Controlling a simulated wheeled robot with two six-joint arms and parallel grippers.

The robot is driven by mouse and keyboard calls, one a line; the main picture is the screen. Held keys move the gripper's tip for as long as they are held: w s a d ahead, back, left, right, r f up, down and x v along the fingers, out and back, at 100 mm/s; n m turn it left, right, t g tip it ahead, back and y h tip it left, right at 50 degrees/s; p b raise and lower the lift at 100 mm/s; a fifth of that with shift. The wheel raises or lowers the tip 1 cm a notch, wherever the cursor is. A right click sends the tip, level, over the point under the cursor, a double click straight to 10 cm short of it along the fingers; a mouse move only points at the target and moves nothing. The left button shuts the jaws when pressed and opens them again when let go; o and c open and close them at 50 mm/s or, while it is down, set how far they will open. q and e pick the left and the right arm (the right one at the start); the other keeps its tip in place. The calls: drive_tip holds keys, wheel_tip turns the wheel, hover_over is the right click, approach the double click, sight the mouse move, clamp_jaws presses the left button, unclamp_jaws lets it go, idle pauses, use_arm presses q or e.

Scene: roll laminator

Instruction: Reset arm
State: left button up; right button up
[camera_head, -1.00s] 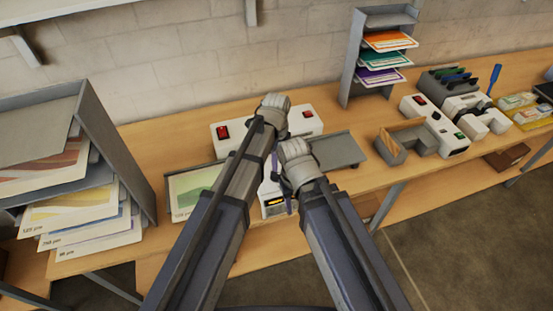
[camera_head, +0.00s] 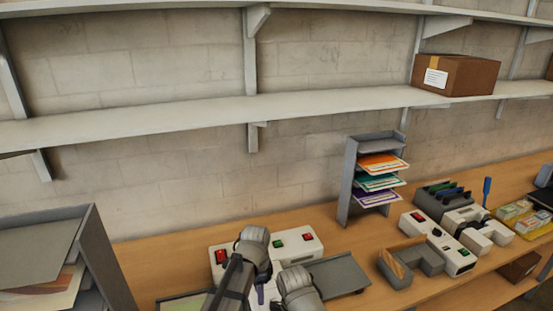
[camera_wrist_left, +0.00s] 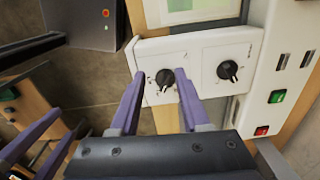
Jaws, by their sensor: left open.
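The white roll laminator (camera_head: 290,246) stands on the wooden bench, with red and green switches on top. In the left wrist view my left gripper (camera_wrist_left: 158,72) is open. Its purple fingertips appear on either side of a black dial (camera_wrist_left: 165,79) on a white panel; I cannot tell whether they touch it. A second dial (camera_wrist_left: 228,71) is to its right. My right gripper (camera_wrist_left: 68,120) shows at the lower left there, its two purple fingers apart, nothing seen between them.
A grey tray (camera_head: 338,275) is at the laminator's right. A grey paper rack (camera_head: 108,262) stands at the left. A rack of coloured sheets (camera_head: 350,170) and a white device (camera_head: 428,232) stand to the right. A long wall shelf (camera_head: 180,117) runs above.

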use_arm(q)
drive_tip(key=s+a+n, duration=0.9)
drive_tip(key=a+n, duration=0.3)
drive_tip(key=n, duration=0.3)
drive_tip(key=s+d+f+m+b, duration=0.2)
drive_tip(key=d+f+b, duration=0.3)
drive_tip(key=f+b, duration=0.3)
drive_tip(key=s+d+f+m+y+b, duration=0.1)
drive_tip(key=s+d+f+b, duration=0.2)
drive_tip(key=d+f+b, duration=0.3)
wheel_tip(320, 180, down, 2)
drive_tip(key=b, duration=0.2)
drive_tip(key=shift+s+f+m+b, duration=0.2)
drive_tip(key=shift+s+m+b, duration=0.15)
drive_tip(key=shift+m, duration=0.05)
